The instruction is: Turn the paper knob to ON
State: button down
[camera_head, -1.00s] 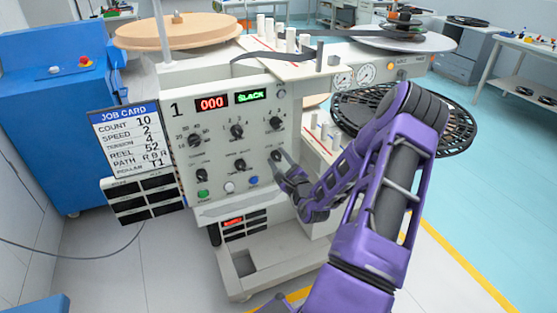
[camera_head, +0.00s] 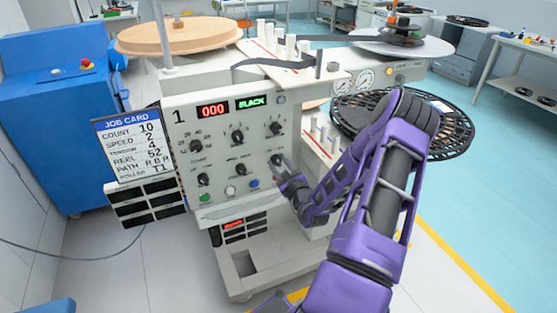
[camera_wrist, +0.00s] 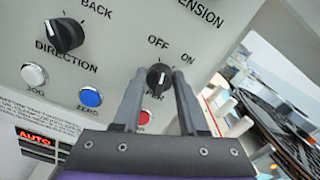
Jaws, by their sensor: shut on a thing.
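The paper knob (camera_wrist: 159,76) is a small black knob with a pale pointer line, below the words OFF and ON in the wrist view. The label under it is partly covered by a finger, with only its last letters showing. The pointer is roughly upright in the picture; I cannot tell exactly which word it marks. My gripper (camera_wrist: 160,84) has one finger on each side of the knob and is shut on it. In the head view my gripper (camera_head: 281,168) is at the lower right of the control panel (camera_head: 212,163) and hides the knob.
Other black knobs, such as the direction knob (camera_wrist: 66,35), are close by. A white button (camera_wrist: 34,75), blue button (camera_wrist: 91,97) and red button (camera_wrist: 146,117) sit below. A black slotted reel (camera_head: 440,120) lies to the right of the panel.

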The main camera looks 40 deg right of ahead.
jog(key=m+p, duration=0.3)
jog(key=m, duration=0.2)
jog(key=shift+d+r+m, duration=0.1)
jog(key=shift+m, duration=0.2)
jog(key=shift+m+p, duration=0.95)
jog(key=shift+m, duration=0.55)
jog(key=shift+f, duration=0.2)
jog(key=shift+c, duration=2.2)
grip_release()
jog(key=shift+s, duration=0.1)
jog(key=v, duration=1.7)
jog(key=shift+s, duration=0.15)
jog(key=shift+r, duration=0.1)
